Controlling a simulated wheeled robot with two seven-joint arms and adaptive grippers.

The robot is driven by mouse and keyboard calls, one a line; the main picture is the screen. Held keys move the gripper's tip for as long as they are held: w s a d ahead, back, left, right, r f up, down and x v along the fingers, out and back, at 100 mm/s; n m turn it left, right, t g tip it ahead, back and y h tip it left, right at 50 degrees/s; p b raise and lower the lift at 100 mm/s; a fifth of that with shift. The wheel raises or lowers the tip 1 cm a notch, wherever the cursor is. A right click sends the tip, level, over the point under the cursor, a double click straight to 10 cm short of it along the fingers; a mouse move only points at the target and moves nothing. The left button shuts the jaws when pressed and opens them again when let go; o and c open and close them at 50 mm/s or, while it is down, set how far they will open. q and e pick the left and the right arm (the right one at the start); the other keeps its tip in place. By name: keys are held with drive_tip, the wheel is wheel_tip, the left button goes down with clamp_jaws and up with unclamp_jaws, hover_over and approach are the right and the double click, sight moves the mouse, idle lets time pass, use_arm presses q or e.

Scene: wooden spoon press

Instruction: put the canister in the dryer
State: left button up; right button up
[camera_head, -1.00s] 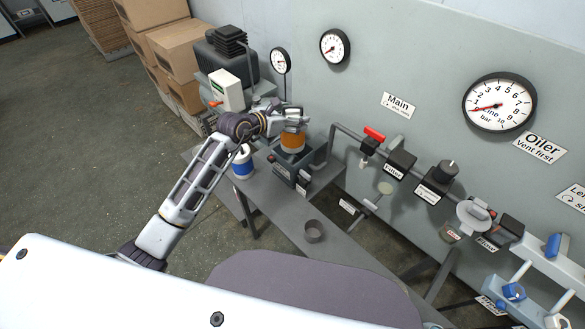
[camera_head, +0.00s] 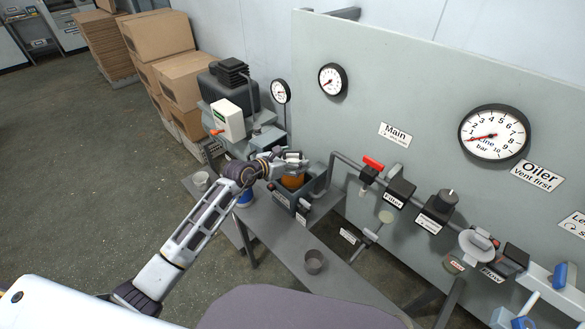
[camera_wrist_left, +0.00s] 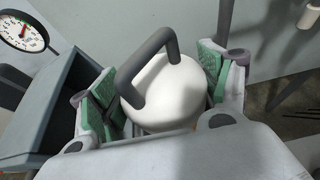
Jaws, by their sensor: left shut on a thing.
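My left gripper (camera_head: 292,163) is shut on the orange canister (camera_head: 293,181). In the left wrist view, the canister's white domed top (camera_wrist_left: 165,95) and dark bar handle (camera_wrist_left: 150,65) show between the green finger pads of the gripper (camera_wrist_left: 160,90). The canister is upright at an open-topped grey housing (camera_head: 282,199), which seems to be the dryer; its labels are too small to read. The canister's lower part is hidden by the housing's front, and I cannot tell whether it touches the bottom. My right gripper is not in view.
A blue-and-white container (camera_head: 244,198) is partly hidden behind my left arm. A grey ring or cup (camera_head: 314,262) stands on the bench (camera_head: 280,240). Pipes with a red-handled valve (camera_head: 373,163) run along the panel at right. A boxy machine (camera_head: 229,118) stands behind the arm.

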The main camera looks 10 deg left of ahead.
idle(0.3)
use_arm(q)
drive_tip(key=shift+f, duration=1.75)
drive_tip(key=shift+f+b, duration=0.3)
drive_tip(key=shift+f, duration=0.3)
drive_tip(key=o, duration=2)
drive_tip(key=shift+c, duration=0.2)
drive_tip(key=shift+f, duration=0.1)
drive_tip(key=shift+r, duration=0.2)
drive_tip(key=shift+r+p, duration=0.3)
drive_tip(key=shift+r, duration=0.2)
drive_tip(key=shift+s+a+r, duration=0.1)
drive_tip(key=shift+s+a, duration=0.25)
drive_tip(key=shift+s, duration=0.2)
drive_tip(key=v, duration=1)
drive_tip(key=shift+s+a+r+b, duration=0.15)
drive_tip(key=shift+s+r+b, duration=0.05)
drive_tip(key=shift+s+b, duration=0.1)
